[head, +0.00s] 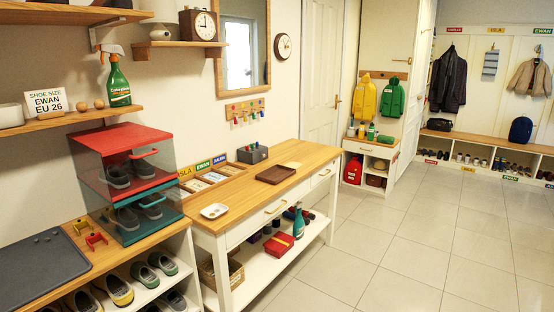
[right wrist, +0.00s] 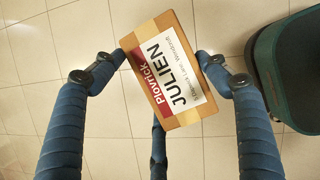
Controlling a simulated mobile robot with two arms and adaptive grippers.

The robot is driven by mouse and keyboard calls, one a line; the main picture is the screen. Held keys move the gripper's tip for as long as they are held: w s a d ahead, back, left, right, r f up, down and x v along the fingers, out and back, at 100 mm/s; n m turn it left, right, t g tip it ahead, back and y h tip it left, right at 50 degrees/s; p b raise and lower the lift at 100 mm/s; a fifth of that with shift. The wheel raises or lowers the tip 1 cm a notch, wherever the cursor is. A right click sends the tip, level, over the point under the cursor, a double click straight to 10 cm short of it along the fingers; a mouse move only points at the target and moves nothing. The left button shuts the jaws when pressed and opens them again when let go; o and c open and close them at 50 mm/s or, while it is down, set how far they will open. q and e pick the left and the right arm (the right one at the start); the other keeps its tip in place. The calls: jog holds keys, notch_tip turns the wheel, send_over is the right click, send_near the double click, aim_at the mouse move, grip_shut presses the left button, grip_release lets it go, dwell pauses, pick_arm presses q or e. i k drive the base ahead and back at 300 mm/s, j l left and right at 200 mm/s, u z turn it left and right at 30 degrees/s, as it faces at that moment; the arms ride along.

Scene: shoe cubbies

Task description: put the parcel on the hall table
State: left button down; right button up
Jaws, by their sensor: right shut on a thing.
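The parcel (right wrist: 162,72) is a brown cardboard box with a white label reading "JULIEN" and a red "Plovrick" strip. It shows only in the right wrist view, tilted in the picture, with floor tiles beyond it. My right gripper (right wrist: 160,66) has its dark blue fingers on both sides of the parcel and is shut on it. The hall table (head: 240,196) stands in the middle of the head view, with a wooden top, white drawers and a lower shelf. Neither gripper shows in the head view, and my left gripper is in no view.
On the tabletop are a brown tray (head: 281,173), a white dish (head: 214,211), a dark box (head: 252,154) and a sectioned name tray (head: 205,181). Bare wood lies between the dish and brown tray. Shoe cubbies (head: 190,262) stand at left; the tiled floor (head: 420,235) at right is clear.

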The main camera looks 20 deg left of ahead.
aim_at(238, 189)
jog(key=i+u, duration=0.15)
jog(key=i, duration=0.3)
jog(key=i+l+u, duration=0.15)
jog(key=i, duration=0.25)
jog(key=i+l+u, duration=0.15)
jog(key=i, duration=0.3)
jog(key=i+l+u, duration=0.15)
jog(key=i, duration=0.25)
